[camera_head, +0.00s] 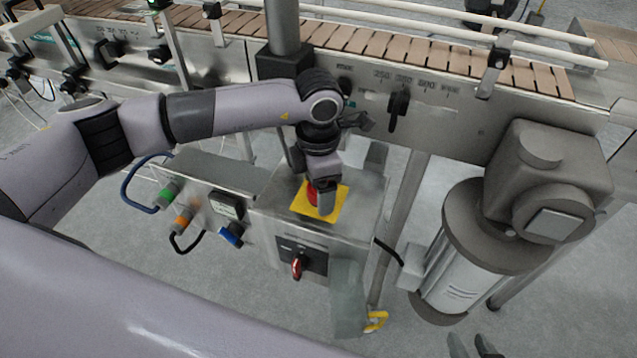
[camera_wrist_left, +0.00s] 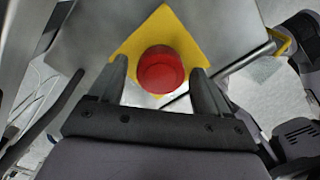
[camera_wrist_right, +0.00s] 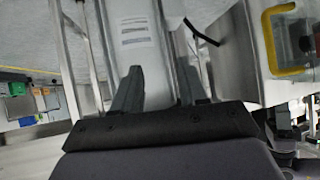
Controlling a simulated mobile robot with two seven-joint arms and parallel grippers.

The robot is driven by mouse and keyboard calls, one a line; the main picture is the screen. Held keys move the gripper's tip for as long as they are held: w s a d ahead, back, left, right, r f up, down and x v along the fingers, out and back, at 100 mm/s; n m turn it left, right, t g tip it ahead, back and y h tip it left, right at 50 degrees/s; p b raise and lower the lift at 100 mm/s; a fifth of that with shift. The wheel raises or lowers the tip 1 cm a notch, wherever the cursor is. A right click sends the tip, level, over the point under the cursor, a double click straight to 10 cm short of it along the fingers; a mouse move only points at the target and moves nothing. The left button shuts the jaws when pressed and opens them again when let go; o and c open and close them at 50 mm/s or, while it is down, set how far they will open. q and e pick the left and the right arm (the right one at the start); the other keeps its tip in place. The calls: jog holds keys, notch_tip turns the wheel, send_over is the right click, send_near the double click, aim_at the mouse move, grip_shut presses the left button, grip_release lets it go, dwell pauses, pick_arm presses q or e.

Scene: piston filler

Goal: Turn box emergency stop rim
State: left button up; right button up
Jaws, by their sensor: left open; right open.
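The red emergency stop (camera_head: 313,194) sits on a yellow plate (camera_head: 338,206) on top of the steel control box (camera_head: 360,206). In the left wrist view the round red cap (camera_wrist_left: 161,72) lies between and just beyond the fingertips of my left gripper (camera_wrist_left: 160,64), with the yellow plate (camera_wrist_left: 165,28) around it. The left gripper (camera_head: 322,203) is open, comes down from above, and partly hides the cap in the head view. Contact with the cap cannot be told. My right gripper (camera_head: 476,343) is open and empty, low at the bottom edge of the head view.
A red rotary switch (camera_head: 297,266) is on the box front, with a yellow handle (camera_head: 376,320) below. The conveyor (camera_head: 440,60) runs behind. A large motor (camera_head: 465,250) stands to the right, also close before the right gripper (camera_wrist_right: 160,85).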

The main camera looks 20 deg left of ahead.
pick_arm(q)
jog(key=shift+r+p, duration=0.5)
jog(key=shift+r, duration=3.1)
pick_arm(e)
jog(key=shift+s+d+f, duration=0.25)
jog(key=shift+s, duration=0.25)
jog(key=shift+w+r, duration=0.1)
jog(key=shift+w, duration=0.05)
